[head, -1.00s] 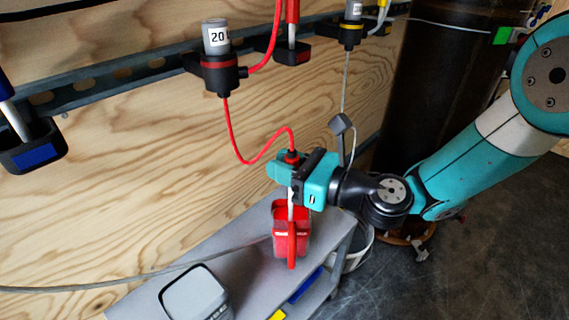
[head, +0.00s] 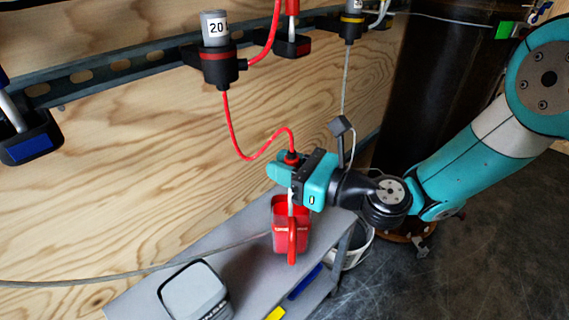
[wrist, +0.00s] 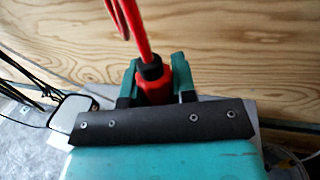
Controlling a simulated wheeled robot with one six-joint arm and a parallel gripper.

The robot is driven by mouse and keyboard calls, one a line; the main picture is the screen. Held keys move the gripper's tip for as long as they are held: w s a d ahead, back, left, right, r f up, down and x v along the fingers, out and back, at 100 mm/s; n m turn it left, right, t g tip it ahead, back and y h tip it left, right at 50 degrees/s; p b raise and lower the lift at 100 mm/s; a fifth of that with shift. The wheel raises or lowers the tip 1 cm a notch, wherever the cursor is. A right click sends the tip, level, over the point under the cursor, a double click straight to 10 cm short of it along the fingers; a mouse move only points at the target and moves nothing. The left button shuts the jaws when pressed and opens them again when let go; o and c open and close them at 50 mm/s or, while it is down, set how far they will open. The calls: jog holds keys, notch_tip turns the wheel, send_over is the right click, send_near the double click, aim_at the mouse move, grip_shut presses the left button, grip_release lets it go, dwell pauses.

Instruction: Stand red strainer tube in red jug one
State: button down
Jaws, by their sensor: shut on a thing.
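My gripper (head: 290,172) is shut on the red strainer tube (head: 291,157), holding it upright. In the wrist view my gripper (wrist: 157,82) has a finger on each side of the red tube top (wrist: 154,89). A red hose runs from the tube's black collar up to a filter. The tube's pale lower part (head: 291,208) shows below the fingers, over the mouth of a red jug (head: 277,238). The jug stands on the grey bench, its handle toward the camera. The tube's lower end is hidden; I cannot tell how deep it reaches.
The black filter labelled 20 (head: 219,68) hangs on a wall rail (head: 110,72). A grey container (head: 194,293) stands on the bench (head: 240,262) left of the jug. A white bucket (head: 357,250) is on the floor behind the bench. A grey hose (head: 140,274) crosses behind the jug.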

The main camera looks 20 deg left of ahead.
jog(key=shift+f, duration=0.15)
jog(key=c, duration=0.8)
grip_release()
jog(key=shift+c, duration=0.2)
jog(key=s+d+b, duration=0.2)
jog(key=d+b, duration=1.5)
jog(key=b, duration=0.2)
jog(key=shift+s, duration=0.2)
jog(key=shift+d, duration=0.1)
